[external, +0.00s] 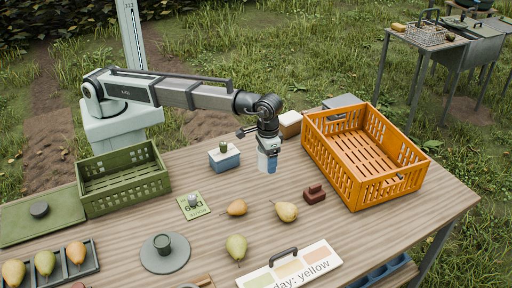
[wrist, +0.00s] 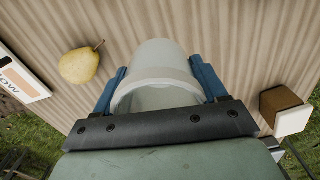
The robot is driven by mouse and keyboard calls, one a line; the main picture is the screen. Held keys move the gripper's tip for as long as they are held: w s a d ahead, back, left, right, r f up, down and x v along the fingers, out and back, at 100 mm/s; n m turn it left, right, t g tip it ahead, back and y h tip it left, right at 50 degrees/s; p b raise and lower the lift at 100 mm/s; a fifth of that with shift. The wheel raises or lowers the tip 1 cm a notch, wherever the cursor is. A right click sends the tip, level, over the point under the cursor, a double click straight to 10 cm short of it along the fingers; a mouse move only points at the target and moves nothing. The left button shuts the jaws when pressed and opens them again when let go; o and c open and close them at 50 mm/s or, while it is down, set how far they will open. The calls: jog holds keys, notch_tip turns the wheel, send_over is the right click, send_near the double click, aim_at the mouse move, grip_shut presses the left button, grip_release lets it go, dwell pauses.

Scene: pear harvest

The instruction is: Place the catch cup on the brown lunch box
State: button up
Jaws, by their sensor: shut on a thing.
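My gripper (external: 268,158) hangs over the back middle of the table, pointing down. Its blue fingers are shut on the catch cup, a whitish, translucent cup (wrist: 162,68) that lies between them in the wrist view. In the external view the fingers and wrist largely hide the cup, and its height above the table is hard to tell. The brown lunch box (external: 290,118), with a pale lid, stands behind and to the right of my gripper, apart from it. The lunch box also shows at the right edge of the wrist view (wrist: 284,108). Its lid looks bare.
An orange crate (external: 347,168) stands close to the right of the lunch box, with a grey box (external: 342,101) behind. A blue box (external: 224,161) with a green item on top is left of my gripper. Loose pears (external: 286,211) and a dark red block (external: 314,194) lie in front.

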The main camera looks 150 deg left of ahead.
jog(key=s+a+r, duration=0.2)
jog(key=s+a, duration=0.3)
jog(key=a, duration=0.2)
jog(key=s+a+r, duration=0.3)
jog(key=s+a, duration=0.3)
jog(key=a, duration=0.1)
notch_tip(320, 180, up, 3)
jog(key=n, duration=0.1)
send_over(290, 116)
jog(key=shift+w+d+f, duration=0.1)
jog(key=shift+w+f, duration=0.05)
jog(key=shift+f, duration=4.4)
jog(key=shift+f, duration=0.1)
jog(key=o, duration=1)
jog(key=shift+o, duration=0.2)
notch_tip(290, 116, up, 12)
